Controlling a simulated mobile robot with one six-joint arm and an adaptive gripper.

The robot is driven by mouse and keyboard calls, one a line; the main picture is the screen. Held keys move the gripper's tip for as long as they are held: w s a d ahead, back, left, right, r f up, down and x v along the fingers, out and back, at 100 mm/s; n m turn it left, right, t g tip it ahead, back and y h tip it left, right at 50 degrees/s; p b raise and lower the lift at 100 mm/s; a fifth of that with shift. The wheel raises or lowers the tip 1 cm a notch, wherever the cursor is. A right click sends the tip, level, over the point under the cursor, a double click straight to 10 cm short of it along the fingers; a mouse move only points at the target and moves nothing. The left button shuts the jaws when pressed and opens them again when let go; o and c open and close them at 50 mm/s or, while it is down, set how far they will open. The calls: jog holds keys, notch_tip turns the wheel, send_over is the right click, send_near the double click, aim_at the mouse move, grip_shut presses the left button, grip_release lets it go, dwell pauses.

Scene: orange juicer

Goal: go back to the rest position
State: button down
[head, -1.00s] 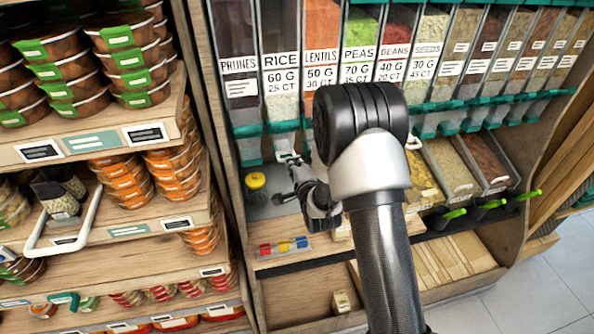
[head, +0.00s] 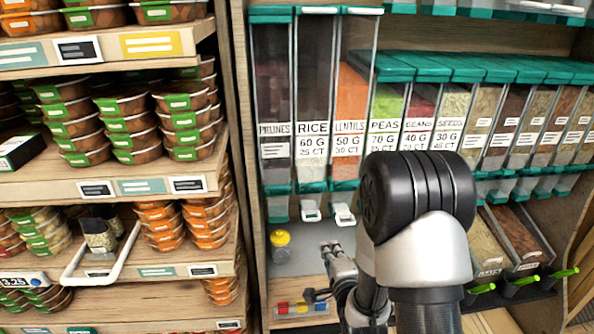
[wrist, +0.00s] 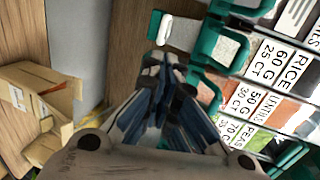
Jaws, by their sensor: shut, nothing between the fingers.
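My gripper (head: 338,262) is in front of the dispenser shelf, below the rice dispenser (head: 312,110) and the lentils dispenser (head: 351,110). In the wrist view my gripper (wrist: 165,70) has its fingers together, with nothing between them. The rice label also shows in the wrist view, with the lentils and peas labels beside it. My arm hides part of the shelf below the peas and beans dispensers.
A jar with a yellow lid (head: 280,240) stands on the grey ledge left of my gripper. A row of small coloured items (head: 300,309) lies below it. Stacked food containers (head: 130,120) fill the left shelves. A cardboard box (wrist: 38,95) shows in the wrist view.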

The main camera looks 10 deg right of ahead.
jog(key=s+r+n+g, duration=0.5)
jog(key=s+r+n, duration=0.4)
jog(key=r, duration=0.3)
jog(key=s+r+n+g, duration=0.2)
jog(key=s+n, duration=0.2)
jog(key=s, duration=0.7)
jog(key=s+r+n+g, duration=0.2)
jog(key=s+n+g, duration=0.1)
jog(key=s, duration=0.9)
jog(key=shift+s+a+r+n+g+h, duration=0.3)
jog(key=shift+a+n, duration=0.15)
jog(key=shift+n, duration=0.25)
